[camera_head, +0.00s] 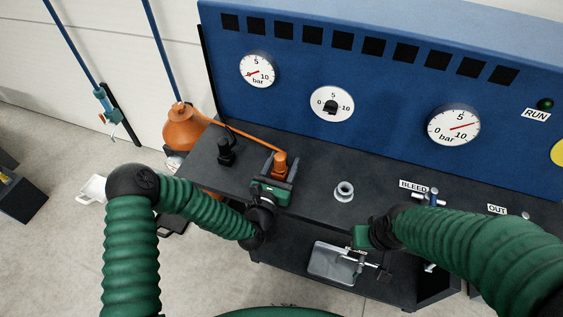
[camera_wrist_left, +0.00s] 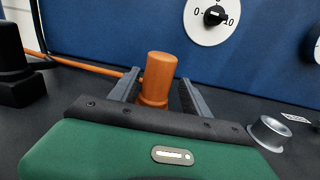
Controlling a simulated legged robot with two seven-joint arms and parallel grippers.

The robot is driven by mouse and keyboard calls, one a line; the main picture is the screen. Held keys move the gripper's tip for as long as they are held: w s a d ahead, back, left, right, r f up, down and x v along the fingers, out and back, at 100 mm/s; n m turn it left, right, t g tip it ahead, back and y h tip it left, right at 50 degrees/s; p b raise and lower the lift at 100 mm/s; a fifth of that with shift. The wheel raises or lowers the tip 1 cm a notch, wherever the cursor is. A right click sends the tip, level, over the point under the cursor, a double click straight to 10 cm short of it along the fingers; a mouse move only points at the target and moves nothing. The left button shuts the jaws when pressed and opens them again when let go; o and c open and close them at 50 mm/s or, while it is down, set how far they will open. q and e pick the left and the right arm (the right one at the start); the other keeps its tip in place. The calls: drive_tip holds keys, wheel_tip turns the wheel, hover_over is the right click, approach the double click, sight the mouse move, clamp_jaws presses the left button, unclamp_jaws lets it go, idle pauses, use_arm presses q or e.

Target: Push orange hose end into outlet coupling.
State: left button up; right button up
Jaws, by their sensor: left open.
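The orange hose end (camera_head: 280,159) is a short upright cylinder on the dark bench top, with the orange hose running left from it. My left gripper (camera_head: 278,167) is open, with one finger on each side of the hose end. In the left wrist view the hose end (camera_wrist_left: 158,78) stands between the open fingers (camera_wrist_left: 160,88), with a visible gap on at least one side. A grey metal ring-shaped coupling (camera_head: 344,190) stands on the bench to the right; it also shows in the left wrist view (camera_wrist_left: 270,132). My right gripper (camera_head: 372,262) is low at the bench front; its jaw state is unclear.
A black fitting (camera_head: 226,152) stands left of the hose end. The blue panel (camera_head: 390,90) with gauges rises behind. BLEED and OUT labels and a blue-handled valve (camera_head: 429,199) are at right. A grey tray (camera_head: 334,262) lies below the bench front.

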use_arm(q)
drive_tip(key=shift+w, duration=0.95)
drive_tip(key=shift+a, duration=0.2)
drive_tip(key=shift+s, duration=0.1)
drive_tip(key=c, duration=0.5)
drive_tip(key=shift+d, duration=0.25)
drive_tip(key=c, duration=0.7)
clamp_jaws()
use_arm(e)
drive_tip(key=shift+w+a+r, duration=0.1)
drive_tip(key=shift+a+r, duration=0.05)
drive_tip(key=shift+a, duration=0.1)
use_arm(q)
drive_tip(key=shift+a, duration=0.1)
